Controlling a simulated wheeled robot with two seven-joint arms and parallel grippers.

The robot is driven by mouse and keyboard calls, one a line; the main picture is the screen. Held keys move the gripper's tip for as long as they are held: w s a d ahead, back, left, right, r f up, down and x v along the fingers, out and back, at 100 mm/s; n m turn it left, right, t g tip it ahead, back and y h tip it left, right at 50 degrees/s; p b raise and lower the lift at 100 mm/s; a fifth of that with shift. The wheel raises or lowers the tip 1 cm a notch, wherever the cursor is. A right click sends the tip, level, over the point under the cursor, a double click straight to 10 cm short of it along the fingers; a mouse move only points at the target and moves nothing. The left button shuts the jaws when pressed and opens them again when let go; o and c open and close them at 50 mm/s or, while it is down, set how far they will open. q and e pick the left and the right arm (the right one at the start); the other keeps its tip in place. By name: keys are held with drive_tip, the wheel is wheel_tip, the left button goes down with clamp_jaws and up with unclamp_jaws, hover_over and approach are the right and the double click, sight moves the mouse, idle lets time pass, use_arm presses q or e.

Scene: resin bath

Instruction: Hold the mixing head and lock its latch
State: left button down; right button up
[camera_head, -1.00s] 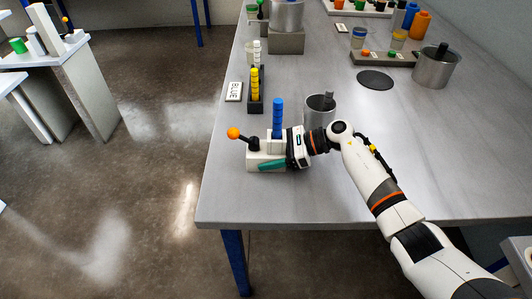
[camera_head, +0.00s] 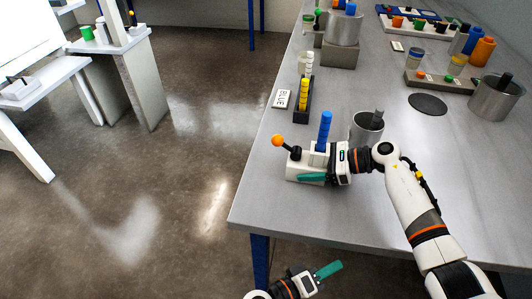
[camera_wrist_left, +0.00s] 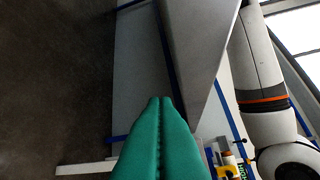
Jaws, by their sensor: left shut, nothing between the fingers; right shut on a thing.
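The mixing head (camera_head: 296,170) is a white block with an upright blue column (camera_head: 324,131) and a dark lever tipped with an orange ball (camera_head: 277,140), near the table's left edge. The lever leans up and to the left. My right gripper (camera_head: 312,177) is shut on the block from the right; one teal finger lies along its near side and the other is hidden. My left gripper (camera_head: 338,268) is low at the bottom of the head view, off the table's front edge and apart from the mixing head. Its teal fingers are shut together and empty in the left wrist view (camera_wrist_left: 160,101).
A metal cup (camera_head: 362,131) stands just behind my right gripper. A dark rack (camera_head: 303,101) with yellow and white pieces and a label card (camera_head: 283,99) lie farther back. A black disc (camera_head: 428,104) and a metal pot (camera_head: 494,99) are at right. The table's front is bare.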

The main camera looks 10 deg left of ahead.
sight(285, 146)
use_arm(q)
wheel_tip(285, 146, up, 8)
drive_tip(key=d+n+t+h, duration=0.1)
drive_tip(key=n, duration=0.2)
drive_tip(key=w+a+r+n+t+y, duration=0.1)
drive_tip(key=w+a+n+t+y, duration=0.1)
drive_tip(key=a+n, duration=0.1)
drive_tip(key=w+a+r+n+t+y, duration=0.1)
drive_tip(key=w+a+r+n, duration=0.1)
drive_tip(key=a+n, duration=0.1)
drive_tip(key=w+a+r+n+t+y, duration=0.2)
drive_tip(key=a+n, duration=0.1)
drive_tip(key=n, duration=0.1)
drive_tip(key=shift+w+a+r+t+y, duration=0.1)
drive_tip(key=shift+w+a+t+y, duration=0.1)
drive_tip(key=shift+t+y, duration=0.1)
drive_tip(key=w+a+n+y, duration=0.1)
drive_tip(key=a+n+y, duration=0.1)
drive_tip(key=a+n, duration=0.1)
drive_tip(key=w+a+n+y, duration=0.1)
drive_tip(key=a+n+y, duration=0.1)
drive_tip(key=a+y, duration=0.1)
drive_tip(key=w+a+n+t+y, duration=0.1)
drive_tip(key=a+n+y, duration=0.1)
drive_tip(key=a, duration=0.3)
drive_tip(key=shift+w+a+r+n+y, duration=0.1)
drive_tip(key=shift+a+r+n+y, duration=0.2)
drive_tip(key=shift+n, duration=0.5)
drive_tip(key=shift+d+r, duration=0.1)
drive_tip(key=shift+d, duration=0.05)
